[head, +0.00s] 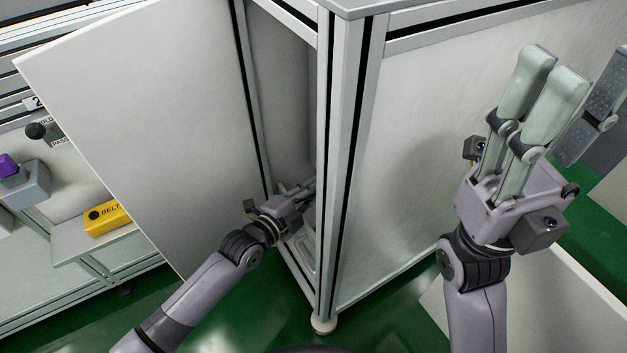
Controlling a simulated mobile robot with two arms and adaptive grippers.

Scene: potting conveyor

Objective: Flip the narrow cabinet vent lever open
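The narrow cabinet (345,170) has a grey frame with pale panels, and its tall door (140,120) stands open to the left. My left gripper (303,190) reaches into the cabinet's opening, low down near the right-hand post. Its fingers are small and partly lost against the interior, so I cannot tell whether they are open or shut. The vent lever does not show in this view; I cannot see what, if anything, the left gripper touches. My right gripper (582,82) is raised outside the cabinet's right side, fingers up, spread apart and empty.
Behind the door at left are a workbench (110,250), a yellow box (108,217), a purple button (8,164) on a grey housing and a dark knob (37,131). Green floor (225,310) is clear in front. A pale panel (540,310) lies low at right.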

